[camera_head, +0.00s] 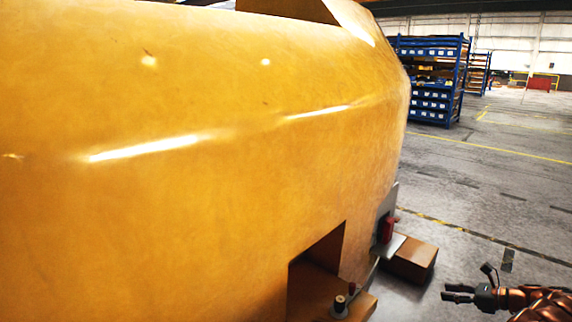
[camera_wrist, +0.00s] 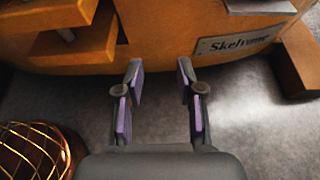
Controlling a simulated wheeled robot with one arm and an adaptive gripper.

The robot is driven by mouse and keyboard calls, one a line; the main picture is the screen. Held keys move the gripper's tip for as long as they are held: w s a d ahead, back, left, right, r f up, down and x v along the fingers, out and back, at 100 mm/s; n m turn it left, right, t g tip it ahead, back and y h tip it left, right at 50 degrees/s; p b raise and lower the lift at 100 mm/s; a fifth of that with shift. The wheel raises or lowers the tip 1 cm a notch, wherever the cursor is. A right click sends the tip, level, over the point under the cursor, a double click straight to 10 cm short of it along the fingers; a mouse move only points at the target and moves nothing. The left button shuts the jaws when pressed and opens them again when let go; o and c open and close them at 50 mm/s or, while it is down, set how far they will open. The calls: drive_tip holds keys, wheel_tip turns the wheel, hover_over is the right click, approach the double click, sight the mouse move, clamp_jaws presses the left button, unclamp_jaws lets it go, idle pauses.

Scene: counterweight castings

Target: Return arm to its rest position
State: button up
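My gripper (camera_head: 458,292) is at the lower right of the head view, to the right of a large yellow-orange casting (camera_head: 250,150). In the wrist view my gripper (camera_wrist: 160,80) shows two dark fingers with purple pads, spread apart with nothing between them. Beyond the fingertips is the casting's lower side (camera_wrist: 150,55), with a plate reading "Skel…" (camera_wrist: 235,42), partly hard to read. The gripper appears clear of the casting. My copper-coloured arm runs off the right edge of the head view.
A brown box-like block (camera_head: 412,260) sits on the floor beside the casting. A red item (camera_head: 387,229) is at the casting's edge. Blue shelving (camera_head: 432,80) with bins stands at the back. Grey floor (camera_head: 490,190) with yellow lines is open at right. A glowing mesh object (camera_wrist: 35,150) is at lower left.

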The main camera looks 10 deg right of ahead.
drive_tip(key=w+a+r+n+g+y+p, duration=0.15)
drive_tip(key=a+r+n, duration=0.25)
drive_tip(key=a+r, duration=0.45)
drive_tip(key=a+r+n+g+y+p, duration=0.1)
drive_tip(key=a+r+n+g, duration=0.35)
drive_tip(key=a, duration=0.75)
drive_tip(key=s+a+r+n+g+p, duration=0.1)
drive_tip(key=s+a+r+n, duration=0.1)
drive_tip(key=s+a+r, duration=0.3)
drive_tip(key=s+a+r+n+g+h+p, duration=0.1)
drive_tip(key=a+r+n, duration=0.15)
drive_tip(key=a, duration=0.45)
drive_tip(key=s+a+r+n+g+p, duration=0.1)
drive_tip(key=s+a+r+n, duration=0.1)
drive_tip(key=s+a+r, duration=0.3)
drive_tip(key=s+a+r+n+g+h+p, duration=0.3)
drive_tip(key=s+a+n, duration=0.4)
drive_tip(key=s, duration=0.7)
drive_tip(key=s+d+n+h+p, duration=0.1)
drive_tip(key=s+d+n+h, duration=0.1)
drive_tip(key=s, duration=0.7)
drive_tip(key=s+d+f+n+h+p, duration=0.1)
drive_tip(key=s+h, duration=0.4)
drive_tip(key=s, duration=0.5)
drive_tip(key=d+n+p, duration=0.1)
drive_tip(key=d+n, duration=0.1)
drive_tip(key=shift+s+n+h, duration=0.2)
drive_tip(key=shift+n+h, duration=0.15)
drive_tip(key=shift+n, duration=0.05)
